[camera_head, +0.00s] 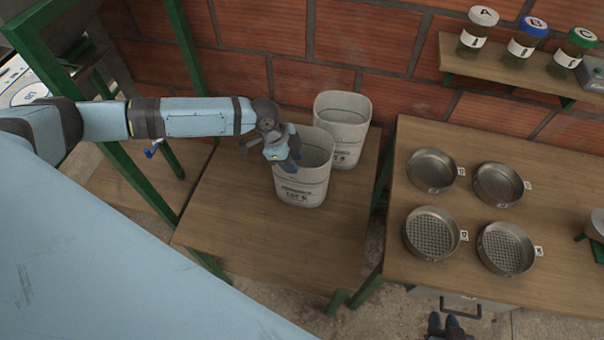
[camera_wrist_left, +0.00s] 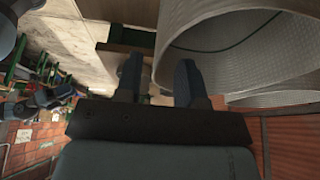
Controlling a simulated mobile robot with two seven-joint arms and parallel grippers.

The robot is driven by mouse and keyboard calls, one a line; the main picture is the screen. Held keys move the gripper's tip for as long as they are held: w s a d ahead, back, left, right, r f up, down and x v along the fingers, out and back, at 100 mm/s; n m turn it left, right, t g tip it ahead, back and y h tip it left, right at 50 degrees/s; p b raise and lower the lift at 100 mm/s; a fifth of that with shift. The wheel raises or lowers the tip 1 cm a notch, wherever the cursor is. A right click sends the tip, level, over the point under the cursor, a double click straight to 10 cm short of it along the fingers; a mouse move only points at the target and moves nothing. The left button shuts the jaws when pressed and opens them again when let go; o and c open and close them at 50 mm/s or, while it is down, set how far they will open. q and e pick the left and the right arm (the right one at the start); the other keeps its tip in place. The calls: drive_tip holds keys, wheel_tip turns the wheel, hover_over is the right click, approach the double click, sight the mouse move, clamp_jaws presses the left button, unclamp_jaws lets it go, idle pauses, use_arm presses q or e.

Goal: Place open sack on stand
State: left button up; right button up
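Two open, pale woven sacks stand upright on a low wooden platform (camera_head: 265,245). The front sack (camera_head: 303,188) has printed lettering, and the back sack (camera_head: 345,112) is close behind it. My left gripper (camera_head: 292,150) is at the upper left rim of the front sack. In the left wrist view its fingers (camera_wrist_left: 159,78) are apart, with a sack rim (camera_wrist_left: 225,48) near and behind them; I cannot tell whether they touch it. My right gripper (camera_head: 444,322) is at the bottom edge, its fingers apart and empty. I cannot tell which structure is the stand.
A wooden table (camera_head: 405,275) with several round metal sieves (camera_head: 433,232) stands on the right. A wall shelf (camera_head: 470,66) holds labelled jars (camera_head: 525,40). Green metal frame posts (camera_head: 187,50) rise at the left. A brick wall (camera_head: 375,35) closes the back. The platform's front is clear.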

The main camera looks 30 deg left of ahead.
use_arm(q)
drive_tip(key=b+x, duration=0.3)
drive_tip(key=x, duration=0.1)
drive_tip(key=shift+d+f, duration=0.1)
drive_tip(key=shift+f, duration=0.15)
drive_tip(key=shift+s+r, duration=0.1)
drive_tip(key=shift+c, duration=0.3)
clamp_jaws()
drive_tip(key=shift+r, duration=0.1)
